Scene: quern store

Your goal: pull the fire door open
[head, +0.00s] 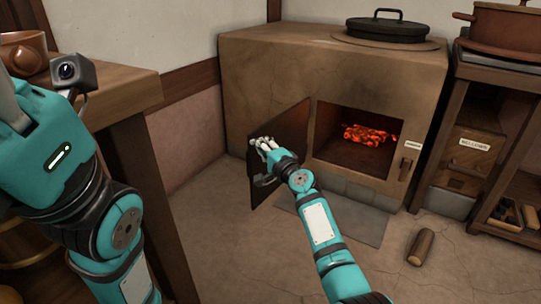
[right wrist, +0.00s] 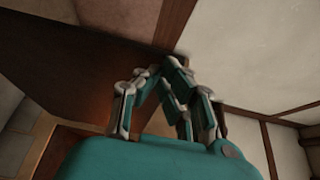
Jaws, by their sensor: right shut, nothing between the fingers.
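The fire door (head: 292,128) is a dark panel on the left side of the stove opening. It stands swung outward to the left, and red glowing coals (head: 367,135) show in the opening. My right gripper (head: 262,143) is shut and empty, at the upper free-edge side of the door. In the right wrist view its fingertips (right wrist: 165,72) meet in front of the dark door panel (right wrist: 90,70); I cannot tell whether they touch it. The door's handle is not clearly visible. My left arm is at the left edge, its fingers not clearly shown.
The clay stove (head: 250,75) bears a black lid (head: 388,30). A wooden log (head: 421,247) lies on the floor at right. A wooden table (head: 130,88) stands at left, and a shelf unit (head: 440,130) at right. The floor between is mostly clear.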

